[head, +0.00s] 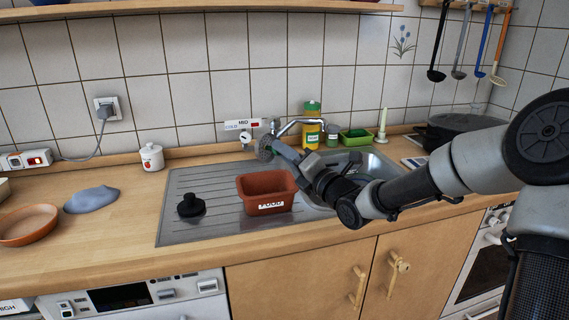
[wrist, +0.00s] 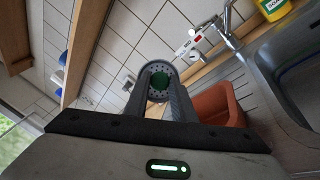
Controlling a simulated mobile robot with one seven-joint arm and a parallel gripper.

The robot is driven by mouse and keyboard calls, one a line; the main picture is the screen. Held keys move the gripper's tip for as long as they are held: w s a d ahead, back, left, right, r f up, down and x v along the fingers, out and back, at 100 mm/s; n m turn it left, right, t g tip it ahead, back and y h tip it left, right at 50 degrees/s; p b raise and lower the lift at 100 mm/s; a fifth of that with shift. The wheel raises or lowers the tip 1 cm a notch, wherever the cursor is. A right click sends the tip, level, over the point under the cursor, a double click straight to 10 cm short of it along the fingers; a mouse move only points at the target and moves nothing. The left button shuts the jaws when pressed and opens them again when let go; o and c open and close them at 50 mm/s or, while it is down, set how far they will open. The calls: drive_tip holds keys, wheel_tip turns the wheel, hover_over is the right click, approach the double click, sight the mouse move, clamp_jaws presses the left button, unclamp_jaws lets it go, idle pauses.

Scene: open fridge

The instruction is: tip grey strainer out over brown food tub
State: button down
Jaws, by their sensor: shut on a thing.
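The grey strainer (head: 265,148) is held at the end of my arm, above and behind the brown food tub in the head view. In the wrist view the strainer (wrist: 151,94) sits between the two fingers, with perforated grey sides and something green inside its round opening. My gripper (head: 277,150) is shut on the strainer. The brown food tub (head: 253,204), labelled FOOD, stands upright on the sink's drainboard. The tub also shows in the wrist view (wrist: 222,104), right of the fingers. The tub's floor is not clearly visible.
A black stopper (head: 191,205) stands on the drainboard (head: 225,222) left of the tub. The tap (head: 292,126) is close behind my gripper. A yellow-green bottle (head: 312,125) and a green tray (head: 355,138) stand behind the sink. The counter at left holds a brown bowl (head: 28,224).

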drive_tip(key=shift+f+m+t+y+b, duration=0.4)
drive_tip(key=shift+f+t+y+b, duration=0.35)
drive_tip(key=shift+b, duration=2.65)
drive_tip(key=shift+f+m+t+b, duration=0.3)
drive_tip(key=shift+f+m+t, duration=0.35)
drive_tip(key=shift+t, duration=0.6)
